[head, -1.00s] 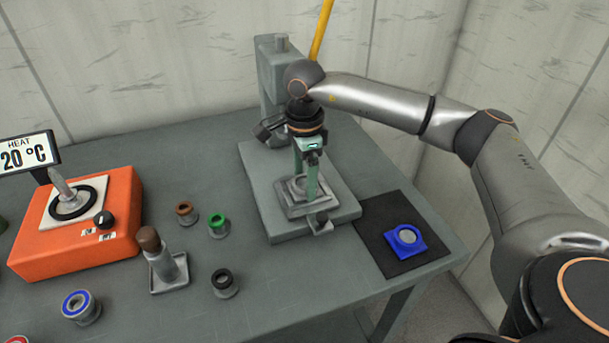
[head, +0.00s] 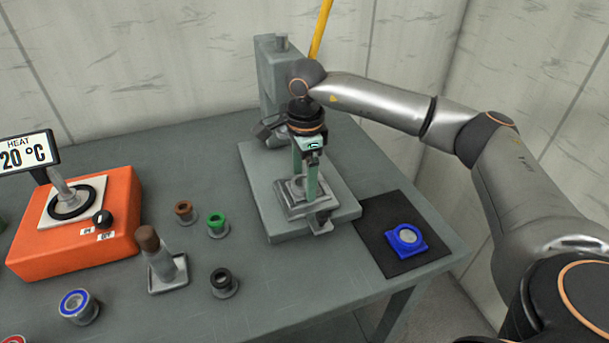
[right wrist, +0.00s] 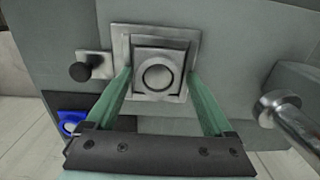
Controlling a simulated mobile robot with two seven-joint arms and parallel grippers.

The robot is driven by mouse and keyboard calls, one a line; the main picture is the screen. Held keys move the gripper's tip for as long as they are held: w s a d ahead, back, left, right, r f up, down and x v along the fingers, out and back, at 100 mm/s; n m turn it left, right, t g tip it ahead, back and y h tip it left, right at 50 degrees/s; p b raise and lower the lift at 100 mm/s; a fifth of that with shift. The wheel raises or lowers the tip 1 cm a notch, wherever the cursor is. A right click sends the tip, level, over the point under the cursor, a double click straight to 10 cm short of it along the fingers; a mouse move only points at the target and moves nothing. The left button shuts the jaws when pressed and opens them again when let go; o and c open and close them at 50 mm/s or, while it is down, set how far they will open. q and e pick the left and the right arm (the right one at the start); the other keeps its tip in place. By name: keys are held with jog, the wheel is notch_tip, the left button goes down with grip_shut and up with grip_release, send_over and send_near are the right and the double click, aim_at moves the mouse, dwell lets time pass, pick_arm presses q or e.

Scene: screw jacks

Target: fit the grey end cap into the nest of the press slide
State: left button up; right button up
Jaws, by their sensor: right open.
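The grey end cap (right wrist: 157,76), a square block with a round face, lies in the square nest of the press slide (right wrist: 122,44) in the right wrist view. I cannot tell whether it is fully seated. In the head view the slide (head: 322,212) is at the front of the press base. My right gripper (head: 304,187) points down over it. Its green fingers are open, one on each side of the cap in the right wrist view (right wrist: 159,75), with gaps to the cap. My left gripper is not in view.
The press column (head: 272,75) rises behind my gripper. A blue part (head: 406,240) lies on a black mat (head: 375,222) at right. An orange heater (head: 105,245), a brown-topped tool (head: 155,250) and several ringed bushings (head: 217,224) stand at left.

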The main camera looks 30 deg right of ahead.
aim_at(304, 183)
notch_tip(304, 183, up, 12)
jog(key=shift+s+p, duration=0.15)
jog(key=shift+p, duration=0.15)
dwell(0.7)
